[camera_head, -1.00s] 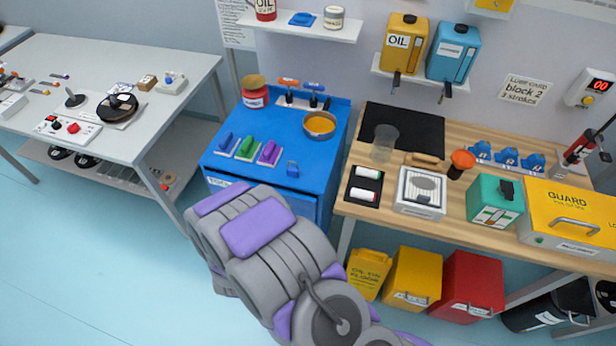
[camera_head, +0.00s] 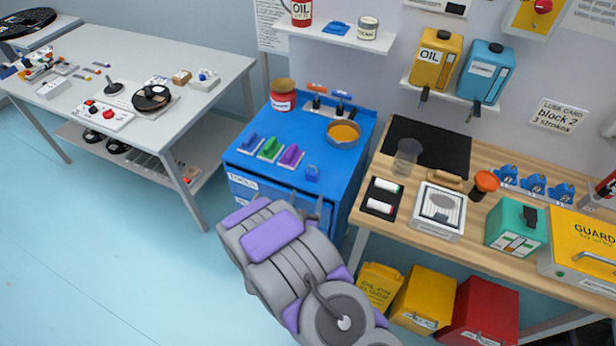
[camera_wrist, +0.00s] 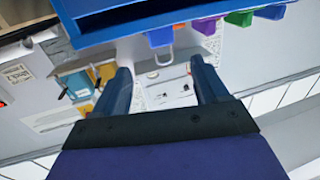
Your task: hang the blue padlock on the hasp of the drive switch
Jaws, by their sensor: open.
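The blue padlock (camera_head: 312,173) stands at the front right of the blue cabinet top (camera_head: 335,178). In the wrist view the padlock (camera_wrist: 160,38) appears past the fingertips, roughly centred between them, with its shackle pointing down in the picture. My gripper (camera_wrist: 163,80) is open and empty, with a finger on each side and clear space before the padlock. In the head view my arm reaches to the cabinet's front. A yellow box with a red knob (camera_head: 541,7) on the wall at upper right may be the drive switch; I cannot make out its hasp.
Blue, green and purple blocks (camera_head: 269,148) stand left of the padlock. An orange-filled bowl (camera_head: 343,134) and a red jar (camera_head: 283,95) are behind. A wooden bench (camera_head: 465,205) with a green case (camera_head: 516,225) is at right. Open floor lies at left.

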